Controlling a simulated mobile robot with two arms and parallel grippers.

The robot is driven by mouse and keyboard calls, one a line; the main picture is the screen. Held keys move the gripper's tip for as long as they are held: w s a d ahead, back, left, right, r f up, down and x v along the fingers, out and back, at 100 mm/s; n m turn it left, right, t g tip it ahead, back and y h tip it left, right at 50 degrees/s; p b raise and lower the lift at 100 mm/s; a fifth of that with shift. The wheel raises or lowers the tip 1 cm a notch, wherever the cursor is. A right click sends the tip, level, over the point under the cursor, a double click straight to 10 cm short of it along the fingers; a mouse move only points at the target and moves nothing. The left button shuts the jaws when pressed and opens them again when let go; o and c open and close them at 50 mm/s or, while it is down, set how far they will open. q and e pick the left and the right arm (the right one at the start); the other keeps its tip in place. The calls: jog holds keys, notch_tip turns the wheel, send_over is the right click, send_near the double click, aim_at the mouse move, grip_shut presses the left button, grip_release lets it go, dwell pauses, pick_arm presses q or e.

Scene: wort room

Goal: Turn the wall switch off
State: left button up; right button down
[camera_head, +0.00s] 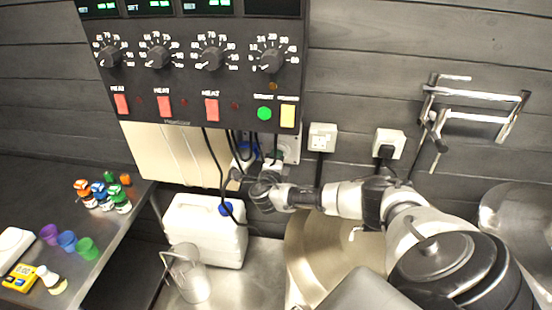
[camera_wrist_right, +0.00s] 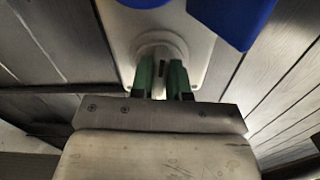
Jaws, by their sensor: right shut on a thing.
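The wall switch (camera_wrist_right: 198,50) shows in the right wrist view as a pale plate with a round, raised collar and a small dark lever in its middle. My right gripper (camera_wrist_right: 161,76) has its green fingers on either side of that lever, close to the plate, and is shut on it. The lever is mostly hidden between the fingers. In the head view my right gripper (camera_head: 244,179) reaches the wall below the control panel, among cables. The switch is small there and partly hidden. My left gripper is not in view.
Blue plugs (camera_wrist_right: 232,14) sit just above the switch. The control panel (camera_head: 190,75) with dials and red switches hangs above, trailing black cables. A white canister (camera_head: 205,235) and a glass jug (camera_head: 188,275) stand below. Two wall sockets (camera_head: 322,137) are to the right.

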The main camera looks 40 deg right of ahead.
jog(key=shift+a+f, duration=0.1)
jog(key=shift+f, duration=0.05)
jog(key=c, duration=1.1)
grip_release()
jog(key=b+v, duration=0.2)
jog(key=v, duration=0.9)
jog(key=shift+b, duration=0.3)
jog(key=shift+w, duration=0.1)
